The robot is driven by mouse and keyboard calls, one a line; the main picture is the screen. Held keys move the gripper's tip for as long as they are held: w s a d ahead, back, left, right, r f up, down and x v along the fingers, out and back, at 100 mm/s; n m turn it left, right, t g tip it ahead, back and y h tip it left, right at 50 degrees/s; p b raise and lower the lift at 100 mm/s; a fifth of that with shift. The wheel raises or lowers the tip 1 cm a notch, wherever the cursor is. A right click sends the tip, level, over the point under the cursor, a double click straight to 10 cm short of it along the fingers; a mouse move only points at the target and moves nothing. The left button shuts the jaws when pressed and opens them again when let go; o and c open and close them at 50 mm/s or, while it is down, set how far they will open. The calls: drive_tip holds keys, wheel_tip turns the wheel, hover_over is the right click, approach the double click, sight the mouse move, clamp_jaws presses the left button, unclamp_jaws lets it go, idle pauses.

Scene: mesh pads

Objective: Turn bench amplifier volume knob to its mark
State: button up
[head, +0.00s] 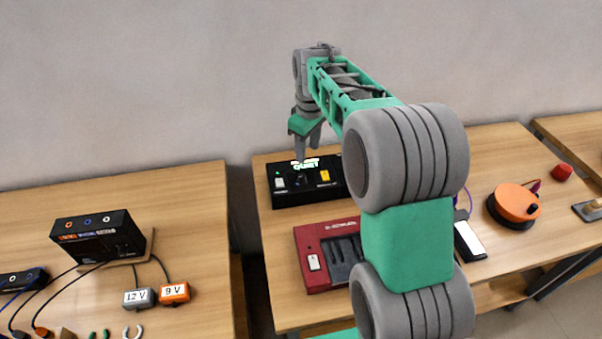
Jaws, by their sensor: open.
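The bench amplifier looks to be the black box (287,197) at the back of the middle table. It has a lit green display reading "QUIET" (306,165), a white switch, a yellow switch (325,176) and a dark knob (299,180) between them. The knob's pointer and mark are too small to read. My gripper (308,156) points down just above the box, in front of its display and close over the knob. It is open; I cannot tell whether the fingers touch anything. My arm hides the right end of the box.
A red device (312,262) with a white switch stands in front of the black box, partly behind my arm. An orange round device (515,202) and a red knob-like piece (562,172) are at the right. A left table holds another black box (97,238) with cables.

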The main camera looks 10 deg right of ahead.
sight(301, 175)
drive_tip(key=w+f+n, duration=0.1)
drive_tip(key=w+f, duration=0.1)
drive_tip(key=f, duration=0.1)
drive_tip(key=w+f+n+g, duration=0.1)
drive_tip(key=w+f, duration=0.2)
drive_tip(key=w+f+n, duration=0.1)
drive_tip(key=w+f, duration=0.2)
drive_tip(key=f, duration=0.1)
drive_tip(key=shift+n, duration=0.4)
wheel_tip(301, 175, down, 8)
drive_tip(key=shift+r+p, duration=0.1)
drive_tip(key=shift+p, duration=1.05)
drive_tip(key=shift+c, duration=0.5)
clamp_jaws()
drive_tip(key=shift+a, duration=0.1)
